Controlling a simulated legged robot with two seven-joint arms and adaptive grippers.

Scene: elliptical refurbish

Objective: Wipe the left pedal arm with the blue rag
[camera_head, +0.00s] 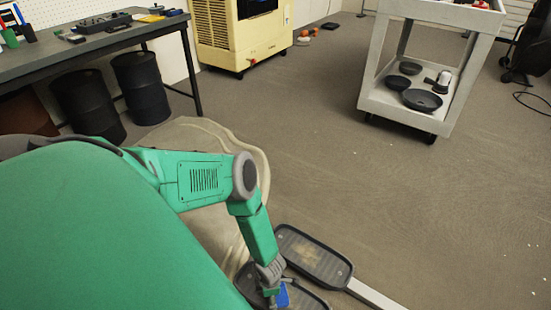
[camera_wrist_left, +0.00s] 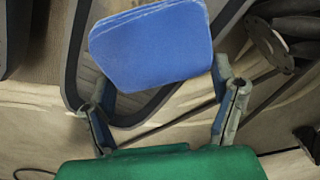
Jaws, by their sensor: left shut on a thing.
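My left gripper (camera_head: 272,278) reaches down over the pedals at the bottom of the head view. It is shut on the blue rag (camera_head: 283,296). In the left wrist view, the folded blue rag (camera_wrist_left: 152,45) sits between the two fingers of the gripper (camera_wrist_left: 163,82). One dark pedal (camera_head: 313,256) lies just right of the gripper, and another dark pedal (camera_head: 306,300) is partly hidden below it. A pale bar (camera_head: 374,294) runs from the pedals to the lower right. I cannot tell which part is the left pedal arm, or whether the rag touches it. My right gripper is out of view.
A beige curved shell (camera_head: 208,136) lies behind my arm. A workbench (camera_head: 90,50) with dark barrels (camera_head: 140,88) below stands at the left. A cream machine (camera_head: 240,35) and a white cart (camera_head: 400,107) holding dark bowls stand farther back. The floor at the right is mostly clear.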

